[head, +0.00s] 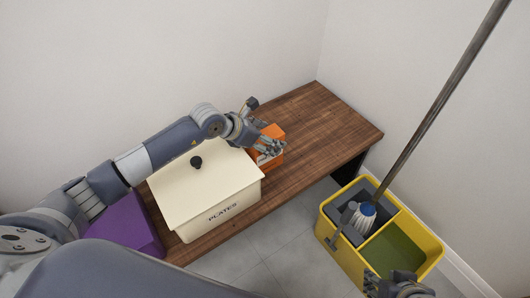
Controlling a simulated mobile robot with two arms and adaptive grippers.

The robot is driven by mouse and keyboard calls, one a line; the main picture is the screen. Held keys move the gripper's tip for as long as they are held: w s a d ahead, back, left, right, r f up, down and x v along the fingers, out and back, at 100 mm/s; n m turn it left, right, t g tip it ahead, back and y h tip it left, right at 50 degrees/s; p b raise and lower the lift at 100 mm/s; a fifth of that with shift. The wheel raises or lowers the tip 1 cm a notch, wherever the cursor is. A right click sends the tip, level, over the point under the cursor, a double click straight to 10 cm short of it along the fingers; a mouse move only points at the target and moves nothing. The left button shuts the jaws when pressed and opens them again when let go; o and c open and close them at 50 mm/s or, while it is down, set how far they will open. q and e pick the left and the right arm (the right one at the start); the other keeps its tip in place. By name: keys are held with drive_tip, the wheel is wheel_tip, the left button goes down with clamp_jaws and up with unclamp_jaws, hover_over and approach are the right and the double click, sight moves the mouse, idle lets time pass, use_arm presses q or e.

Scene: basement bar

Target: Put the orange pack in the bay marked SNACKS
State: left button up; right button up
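The orange pack (273,131) is on the wooden table, just right of a lidded cream box. My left gripper (262,127) is at the pack, with its fingers spread wide. One finger stands clear beyond the pack's far side and the other overlaps its near part. Contact with the pack is hard to tell, and the hand partly hides it. My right gripper (394,284) is at the bottom right edge, in front of a yellow bucket; its fingers are unclear. No bay marked SNACKS shows in this view.
The cream box (223,212) is marked PLATES and has a black knob on its lid. A purple object (127,228) lies left of it. The table's right part (325,125) is clear. The yellow mop bucket (345,257) stands on the floor, its mop handle (440,100) leaning up right.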

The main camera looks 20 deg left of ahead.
use_arm(q)
drive_tip(key=x, duration=0.3)
use_arm(e)
drive_tip(key=w, duration=0.1)
drive_tip(key=w+a+r+t, duration=0.1)
drive_tip(key=w+t, duration=0.1)
drive_tip(key=w, duration=0.1)
drive_tip(key=shift+w+a+r+y, duration=0.1)
drive_tip(key=shift+a+r+y, duration=0.1)
drive_tip(key=shift+r+y, duration=0.1)
use_arm(q)
drive_tip(key=shift+c, duration=0.5)
drive_tip(key=shift+s, duration=0.1)
drive_tip(key=c, duration=1.2)
drive_tip(key=shift+r, duration=0.1)
drive_tip(key=shift+c, duration=0.5)
